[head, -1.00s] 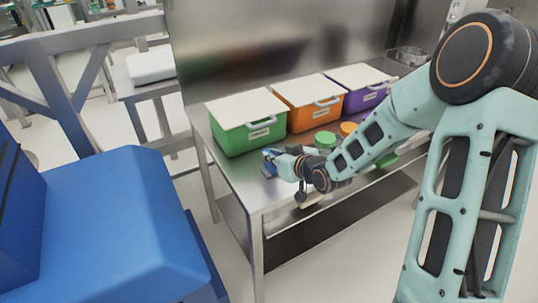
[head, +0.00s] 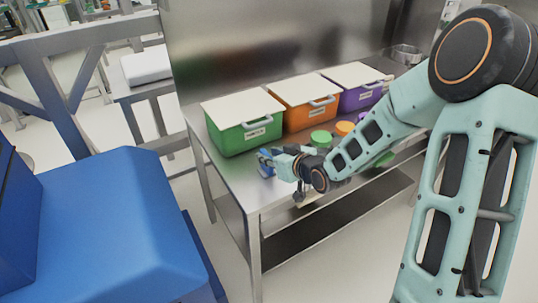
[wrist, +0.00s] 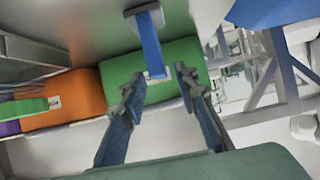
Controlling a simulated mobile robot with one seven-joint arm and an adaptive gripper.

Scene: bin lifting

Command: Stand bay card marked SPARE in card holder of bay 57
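My gripper (head: 266,162) is low over the near left part of the table, in front of the green bin (head: 236,138). In the wrist view the two blue-lined fingers of my gripper (wrist: 158,82) stand apart with nothing visibly held between them. A narrow blue upright piece with a grey foot (wrist: 151,45) shows just beyond the fingertips, apart from them; I cannot tell whether it is a card or a holder. The green bin (wrist: 182,58) lies behind it, with a small white label. No SPARE marking or bay number is readable.
An orange bin (head: 300,118) and a purple bin (head: 362,98) stand right of the green bin, all white-lidded with handles.

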